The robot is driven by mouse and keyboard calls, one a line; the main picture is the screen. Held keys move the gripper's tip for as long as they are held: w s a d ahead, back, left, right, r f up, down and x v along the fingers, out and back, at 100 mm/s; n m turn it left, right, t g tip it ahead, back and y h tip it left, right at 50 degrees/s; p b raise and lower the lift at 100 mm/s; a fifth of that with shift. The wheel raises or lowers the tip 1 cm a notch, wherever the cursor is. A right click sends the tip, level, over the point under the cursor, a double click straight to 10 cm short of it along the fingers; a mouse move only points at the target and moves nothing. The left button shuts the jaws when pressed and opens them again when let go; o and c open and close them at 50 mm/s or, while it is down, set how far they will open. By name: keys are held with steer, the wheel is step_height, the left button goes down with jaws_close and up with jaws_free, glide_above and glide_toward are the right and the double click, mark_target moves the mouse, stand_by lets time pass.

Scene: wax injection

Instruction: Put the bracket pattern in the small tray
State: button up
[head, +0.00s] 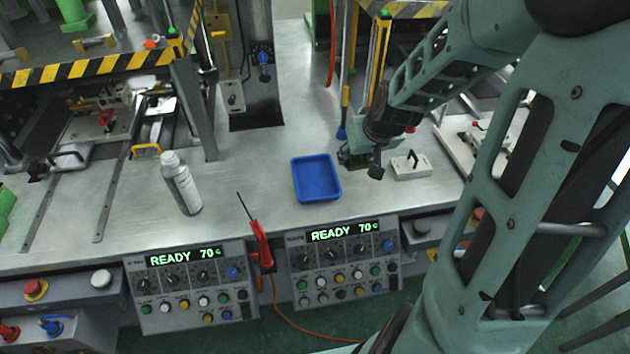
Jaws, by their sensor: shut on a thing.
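The small tray (299,181) is a blue, shallow, open tray on the metal bench in the middle of the head view, and its floor looks empty. My gripper (361,162) is just right of the tray, low over the bench, at the end of my green arm. It is shut on a small dark green piece (354,147), which I take to be the bracket pattern. The fingers hide most of this piece, so its shape cannot be made out. I cannot tell whether it touches the bench. No other bracket pattern is clear in view.
A white block with a black handle (411,167) sits close right of my gripper. A white bottle (181,184) and a red-handled tool (260,245) are left of the tray. Control panels (345,260) line the front edge. Upright posts stand behind. The bench between bottle and tray is clear.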

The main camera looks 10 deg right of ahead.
steer(key=shift+w+d+f+t+b, duration=0.7)
steer(key=shift+w+d+f, duration=0.45)
steer(key=shift+d, duration=0.8)
steer(key=n+t+y+b, duration=0.2)
steer(key=n+y+b, duration=0.2)
steer(key=b, duration=0.4)
glide_toward(308, 181)
steer(key=shift+w+a+r, duration=0.25)
steer(key=shift+w+r, duration=0.65)
steer(key=shift+w, duration=0.2)
steer(key=shift+w+a+f+b, duration=0.4)
steer(key=shift+a+f, duration=0.2)
steer(key=shift+f, duration=1.65)
